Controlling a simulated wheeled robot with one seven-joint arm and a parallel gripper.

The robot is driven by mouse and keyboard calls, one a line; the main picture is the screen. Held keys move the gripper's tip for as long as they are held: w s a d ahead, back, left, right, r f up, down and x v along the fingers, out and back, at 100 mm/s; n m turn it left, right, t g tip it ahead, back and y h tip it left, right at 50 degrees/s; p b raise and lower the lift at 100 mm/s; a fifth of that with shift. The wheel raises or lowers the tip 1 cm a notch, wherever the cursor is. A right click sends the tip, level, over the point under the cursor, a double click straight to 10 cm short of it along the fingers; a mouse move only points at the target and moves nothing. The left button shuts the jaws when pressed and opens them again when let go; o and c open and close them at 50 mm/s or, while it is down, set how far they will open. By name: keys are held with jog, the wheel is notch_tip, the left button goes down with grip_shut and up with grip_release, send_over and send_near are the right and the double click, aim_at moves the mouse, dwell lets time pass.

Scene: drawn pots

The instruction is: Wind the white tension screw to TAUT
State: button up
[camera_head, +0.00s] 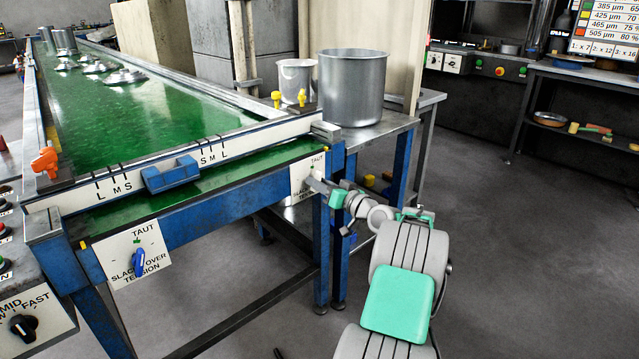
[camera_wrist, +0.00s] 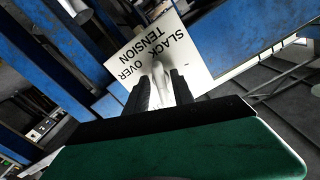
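The white tension screw (camera_wrist: 160,76) is on a white plate (camera_wrist: 196,58) lettered SLACK and OVER TENSION in the wrist view, where the lettering is upside down. In the head view this plate (camera_head: 299,177) is at the near right corner of the machine, with TAUT at its top. My gripper (camera_head: 318,184) is at the plate and covers part of it. In the wrist view its two dark fingers (camera_wrist: 160,92) stand on either side of the screw, close against it, and appear shut on it. The screw's exact pointing is hard to read.
A second plate (camera_head: 138,255) with a blue screw (camera_head: 138,262) is at the machine's left. A blue leg (camera_head: 321,250) stands below the white screw's plate. A large metal pot (camera_head: 351,90) stands on a side table behind. The floor to the right is clear.

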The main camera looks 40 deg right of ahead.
jog(key=shift+o, duration=0.3)
jog(key=shift+a, duration=0.1)
jog(key=s, duration=0.7)
jog(key=shift+s+p, duration=0.35)
